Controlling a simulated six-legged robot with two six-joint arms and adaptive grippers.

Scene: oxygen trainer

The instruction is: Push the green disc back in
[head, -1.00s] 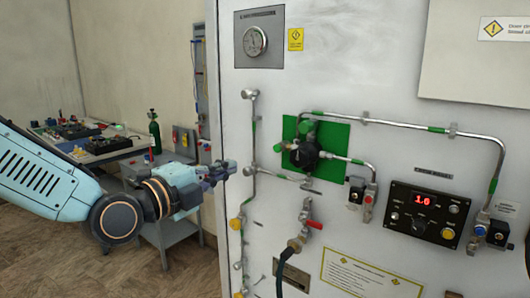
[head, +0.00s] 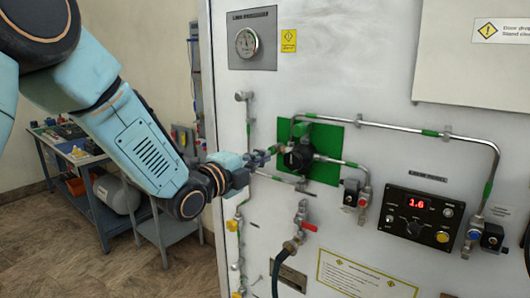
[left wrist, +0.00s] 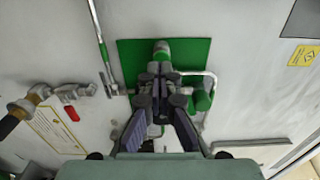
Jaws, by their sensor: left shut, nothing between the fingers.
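The green plate (head: 328,137) on the white panel carries a black regulator (head: 298,157) with a green cap (head: 301,130) on top. My left gripper (head: 272,152) is shut and empty. Its tips are at the left side of the regulator, where a small green part is largely covered; I cannot tell whether they touch it or which green part is the disc. In the left wrist view the shut fingers (left wrist: 162,82) lie over the green plate (left wrist: 129,58) and hide most of the regulator. My right gripper is not in view.
Metal pipes (head: 400,128) run around the plate. A valve with a red lever (head: 305,223) and hose sits below. A control box (head: 418,215) reading 1.6 is at the right. A cluttered bench (head: 60,155) stands at the far left.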

